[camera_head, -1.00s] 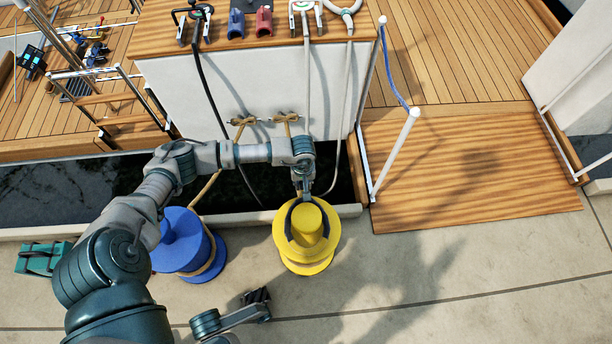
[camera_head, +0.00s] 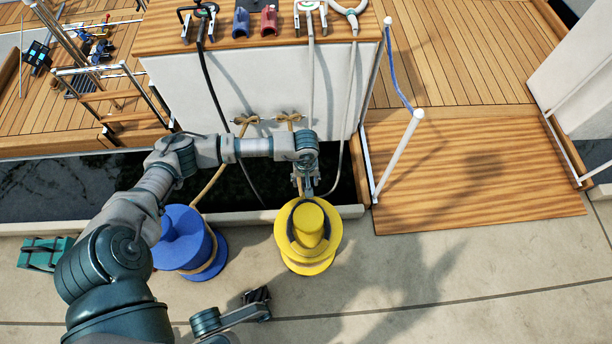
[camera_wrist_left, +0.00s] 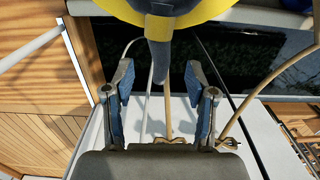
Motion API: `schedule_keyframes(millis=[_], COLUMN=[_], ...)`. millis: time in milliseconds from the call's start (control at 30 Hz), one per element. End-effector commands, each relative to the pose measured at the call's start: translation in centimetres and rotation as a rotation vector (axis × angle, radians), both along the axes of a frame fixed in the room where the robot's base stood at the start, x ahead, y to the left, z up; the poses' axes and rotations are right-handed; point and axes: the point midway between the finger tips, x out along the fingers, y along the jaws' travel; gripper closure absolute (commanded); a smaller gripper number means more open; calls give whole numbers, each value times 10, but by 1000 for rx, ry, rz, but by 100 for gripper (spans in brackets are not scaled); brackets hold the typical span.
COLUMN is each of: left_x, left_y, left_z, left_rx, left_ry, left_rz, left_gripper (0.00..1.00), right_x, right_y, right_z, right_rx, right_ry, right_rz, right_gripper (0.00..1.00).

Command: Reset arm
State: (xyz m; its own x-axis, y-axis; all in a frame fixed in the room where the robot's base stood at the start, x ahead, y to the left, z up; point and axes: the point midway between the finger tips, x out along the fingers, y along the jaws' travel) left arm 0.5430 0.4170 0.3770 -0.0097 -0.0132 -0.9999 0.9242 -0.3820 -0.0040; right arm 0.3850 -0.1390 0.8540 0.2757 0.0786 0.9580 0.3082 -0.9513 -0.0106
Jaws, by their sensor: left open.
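My left gripper (camera_head: 307,190) is open just behind the yellow bollard (camera_head: 316,262) in the head view. Its fingers (camera_wrist_left: 160,78) are spread apart in the left wrist view. A dark loop (camera_head: 291,228) lies around the neck of the yellow bollard. In the wrist view a dark grey strand (camera_wrist_left: 160,60) of it hangs down from the bollard between the two fingers, with gaps on both sides. A dark jaw-like end (camera_head: 257,296) of a small link at the bottom of the head view may be my right gripper; its opening cannot be made out.
A blue bollard (camera_head: 184,235) with a tan rope stands to the left. A green case (camera_head: 42,253) lies beyond it. A dark gap of water lies behind the quay edge. A wooden gangway (camera_head: 470,175) and a white post (camera_head: 398,160) are to the right. The quay at front right is clear.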

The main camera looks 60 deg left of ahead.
Motion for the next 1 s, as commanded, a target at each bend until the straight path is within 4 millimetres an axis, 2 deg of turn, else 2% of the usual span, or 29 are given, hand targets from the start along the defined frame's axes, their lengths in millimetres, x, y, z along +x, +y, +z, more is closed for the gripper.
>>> schedule_keyframes(millis=[33,200,400,600,1000], left_x=[1,2,2,1,1], left_y=[1,1,1,2,1], left_z=[13,51,83,93,93], left_rx=[2,1,0,-1,-1], left_ry=[-4,-4,-2,1,1], left_rz=[-2,-1,-2,0,-1], left_gripper=[43,43,43,43,43], right_x=[0,0,0,0,4], right_y=[0,0,0,0,1], right_z=[0,1,0,0,-1], right_rx=[1,2,2,2,2], right_ry=[-1,-2,-1,-1,4], right_rz=[0,0,-1,-1,-1], right_gripper=[100,100,100,100,100])
